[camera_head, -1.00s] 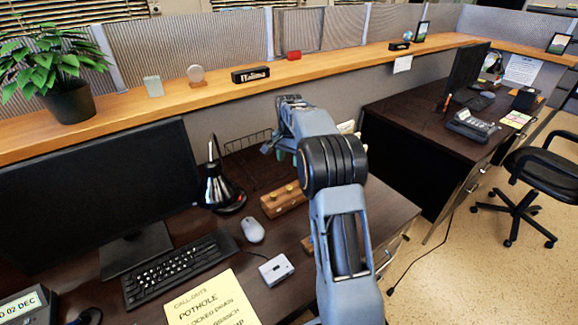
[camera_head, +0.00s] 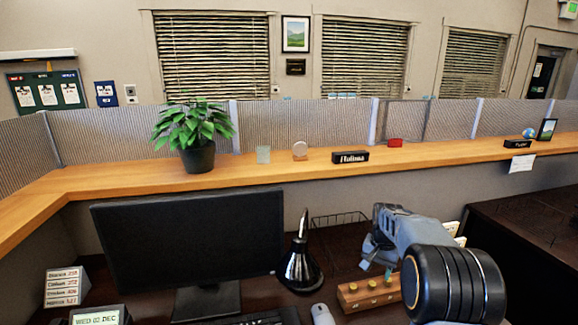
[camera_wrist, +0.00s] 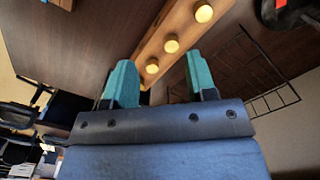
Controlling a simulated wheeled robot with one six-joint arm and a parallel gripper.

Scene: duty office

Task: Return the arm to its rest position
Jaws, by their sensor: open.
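My arm reaches over the dark desk at the lower right of the head view, with my gripper (camera_head: 378,262) partly hidden by its own links. In the wrist view my gripper (camera_wrist: 155,82) shows two teal fingertips spread apart with nothing between them. Beyond the fingers is a wooden block (camera_wrist: 168,48) with a row of three yellow knobs. The same wooden block (camera_head: 350,298) sits on the desk below my gripper in the head view. My gripper looks apart from it, though the exact gap is hard to judge.
A wire rack (camera_head: 338,222) is behind. A wooden ledge (camera_head: 250,168) carries a plant (camera_head: 195,135), a nameplate (camera_head: 350,157) and a red item (camera_head: 395,142). A white mouse (camera_head: 322,314) lies in front.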

